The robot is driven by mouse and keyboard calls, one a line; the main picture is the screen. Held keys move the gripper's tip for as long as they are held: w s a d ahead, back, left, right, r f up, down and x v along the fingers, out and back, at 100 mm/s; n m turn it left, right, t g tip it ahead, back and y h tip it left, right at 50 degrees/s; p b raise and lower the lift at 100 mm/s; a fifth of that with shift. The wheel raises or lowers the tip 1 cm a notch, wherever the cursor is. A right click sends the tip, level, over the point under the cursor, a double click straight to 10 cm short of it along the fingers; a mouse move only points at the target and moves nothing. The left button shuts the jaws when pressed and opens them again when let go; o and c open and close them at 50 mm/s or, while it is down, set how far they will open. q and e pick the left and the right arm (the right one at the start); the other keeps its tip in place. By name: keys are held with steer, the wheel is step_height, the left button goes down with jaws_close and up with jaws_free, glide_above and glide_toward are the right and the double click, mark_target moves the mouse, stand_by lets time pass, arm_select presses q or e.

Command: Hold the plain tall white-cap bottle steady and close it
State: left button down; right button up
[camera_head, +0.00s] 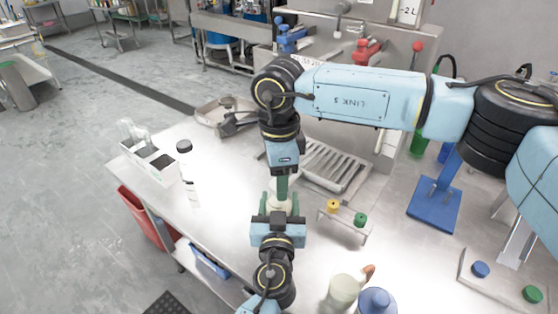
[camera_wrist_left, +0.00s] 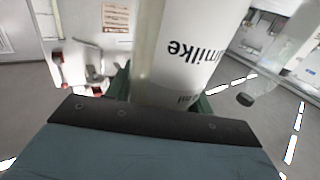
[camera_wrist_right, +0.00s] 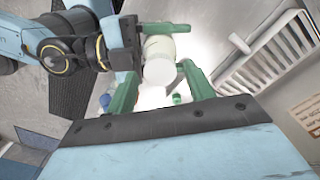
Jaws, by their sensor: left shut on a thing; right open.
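A pale bottle with a white round top (camera_wrist_right: 160,72) stands between my two grippers. In the left wrist view its body (camera_wrist_left: 190,50) is white and cream with dark lettering. My left gripper (camera_head: 279,210) is shut on the bottle's body from the front. My right gripper (camera_head: 281,188) points down over the bottle from above. In the right wrist view its green fingers (camera_wrist_right: 158,75) are apart, one on each side of the white top. Contact between these fingers and the top cannot be told. In the head view the grippers hide most of the bottle.
A white bottle with a black cap (camera_head: 187,165) stands left, near a rack (camera_head: 148,158). A small stand with yellow and green knobs (camera_head: 345,217) is close on the right. A cream container (camera_head: 342,290) and a blue one (camera_head: 376,301) stand at the front. A grated tray (camera_head: 333,165) lies behind.

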steer(key=shift+f, duration=0.3)
steer(key=shift+c, duration=0.4)
steer(key=c, duration=0.9)
steer(key=shift+c, duration=0.2)
steer(key=o, duration=1.2)
steer(key=shift+c, duration=0.2)
step_height(320, 180, up, 12)
